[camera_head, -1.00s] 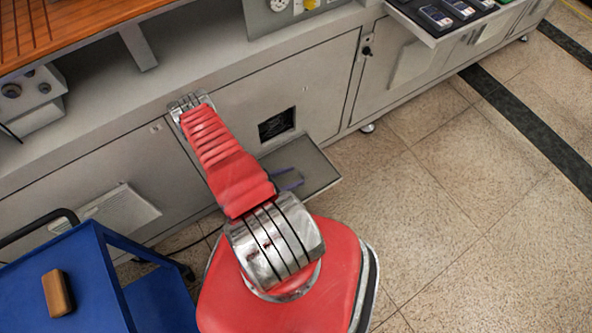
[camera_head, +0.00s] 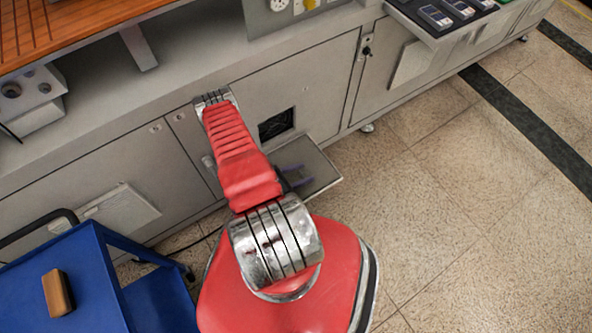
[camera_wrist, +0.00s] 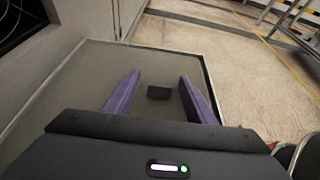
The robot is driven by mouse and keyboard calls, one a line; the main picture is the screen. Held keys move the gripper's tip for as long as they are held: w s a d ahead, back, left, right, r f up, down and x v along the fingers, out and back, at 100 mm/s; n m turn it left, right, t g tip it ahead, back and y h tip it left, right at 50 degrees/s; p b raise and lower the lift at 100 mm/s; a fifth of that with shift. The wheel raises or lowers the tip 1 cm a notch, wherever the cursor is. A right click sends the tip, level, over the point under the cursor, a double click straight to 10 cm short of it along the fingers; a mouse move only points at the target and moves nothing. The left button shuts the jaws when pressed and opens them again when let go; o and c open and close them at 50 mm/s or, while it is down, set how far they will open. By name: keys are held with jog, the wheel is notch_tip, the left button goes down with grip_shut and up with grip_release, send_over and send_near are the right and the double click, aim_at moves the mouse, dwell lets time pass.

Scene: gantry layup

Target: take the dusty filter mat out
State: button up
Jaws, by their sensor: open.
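My gripper (camera_wrist: 160,76) is open, with two purple fingers and nothing between them that I can see held. In the head view my gripper (camera_head: 293,174) is mostly hidden behind my red arm, near the lowered grey flap (camera_head: 322,178). In the wrist view the flap (camera_wrist: 98,62) lies below the fingers, a flat grey-brown panel with a thin metal rim. A small dark block (camera_wrist: 158,92) shows between the fingers; I cannot tell if it is fixed to the panel. I cannot make out the dusty filter mat for certain; the panel's dull surface may be it.
A dark fan opening (camera_head: 276,124) is in the cabinet front (camera_head: 300,75) above the flap. It shows in the wrist view (camera_wrist: 18,22) at the top left. A blue cart (camera_head: 95,285) with a brown block (camera_head: 58,293) stands at left.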

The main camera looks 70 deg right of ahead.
jog(key=shift+c, duration=0.3)
jog(key=c, duration=1.1)
jog(key=shift+o, duration=0.2)
jog(key=shift+r, duration=0.1)
